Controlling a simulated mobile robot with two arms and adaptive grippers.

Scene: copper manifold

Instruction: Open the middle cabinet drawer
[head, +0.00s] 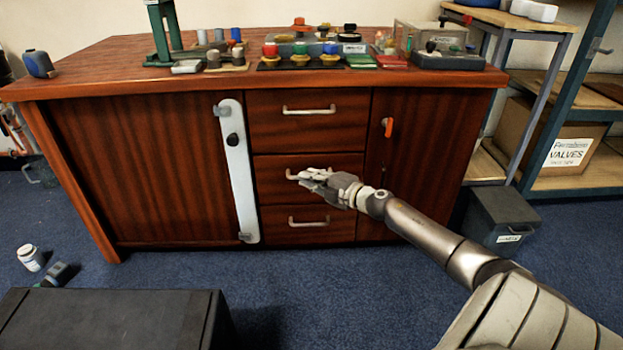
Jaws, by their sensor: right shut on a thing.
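The wooden cabinet (150,165) has a column of three drawers in its front. The middle drawer (275,163) sits between the top drawer (308,133) and the bottom drawer (335,228), and looks about flush with them. My right gripper (303,175) reaches in from the lower right and is shut on the middle drawer's handle (291,176). The gripper covers most of that handle and part of the drawer front. My left gripper is not in view.
A white latch bar (239,185) stands upright left of the drawers. An orange handle (388,127) is on the right door. A dark grey bin (501,218) stands at right. A dark box (105,322) and a white bottle (30,257) are at lower left. Blue carpet before the drawers is clear.

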